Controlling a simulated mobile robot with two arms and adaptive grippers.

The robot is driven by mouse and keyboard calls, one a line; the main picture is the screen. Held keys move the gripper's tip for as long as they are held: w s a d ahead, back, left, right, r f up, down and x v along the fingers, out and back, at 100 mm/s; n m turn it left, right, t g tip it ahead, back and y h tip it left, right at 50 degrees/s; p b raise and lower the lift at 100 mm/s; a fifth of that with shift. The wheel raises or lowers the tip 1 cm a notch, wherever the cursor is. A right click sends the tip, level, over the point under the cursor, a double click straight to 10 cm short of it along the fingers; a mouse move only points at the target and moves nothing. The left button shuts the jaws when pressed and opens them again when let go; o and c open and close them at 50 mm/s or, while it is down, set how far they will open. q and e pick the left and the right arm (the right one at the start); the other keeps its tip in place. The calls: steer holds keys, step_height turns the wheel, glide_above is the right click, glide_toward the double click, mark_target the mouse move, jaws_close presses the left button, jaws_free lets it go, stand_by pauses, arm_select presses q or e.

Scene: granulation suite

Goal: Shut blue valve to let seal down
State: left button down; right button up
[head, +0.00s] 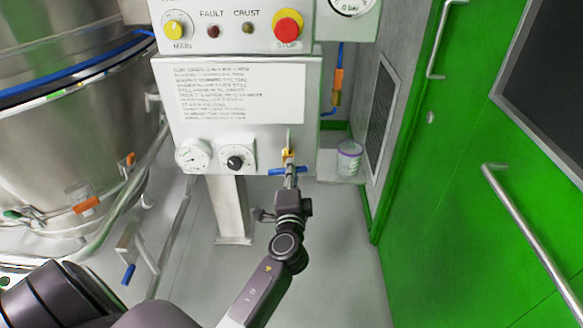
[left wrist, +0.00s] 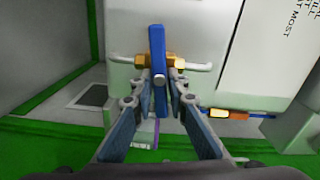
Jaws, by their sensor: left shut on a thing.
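The blue valve is on the front of the white control panel, with a blue lever handle (head: 276,171) on a brass body (head: 288,154) in a thin upright pipe. In the head view the handle lies level, crosswise to the pipe. My left gripper (head: 291,180) is at the handle. In the left wrist view the handle (left wrist: 158,45) stands between the two fingers (left wrist: 159,100), crosswise to the white pipe (left wrist: 199,66) and brass body. The fingers are shut on it and hide part of it. My right gripper is not in view.
The white control panel (head: 240,135) carries a gauge (head: 193,157), a black knob (head: 236,162) and a red stop button (head: 288,27). A lidded tub (head: 349,158) stands on a shelf at right. A steel vessel (head: 70,130) is at left, a green door (head: 450,200) at right.

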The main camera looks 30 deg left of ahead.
arm_select(q)
steer(key=shift+f+m, duration=0.2)
steer(key=shift+m, duration=0.8)
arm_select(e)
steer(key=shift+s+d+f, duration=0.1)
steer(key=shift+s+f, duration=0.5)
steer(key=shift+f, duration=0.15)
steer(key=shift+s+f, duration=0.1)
arm_select(q)
steer(key=c, duration=1.9)
jaws_free()
steer(key=shift+s+d, duration=0.1)
steer(key=shift+s, duration=0.05)
steer(key=v, duration=1.1)
steer(key=shift+s+d, duration=0.25)
steer(key=shift+s, duration=0.05)
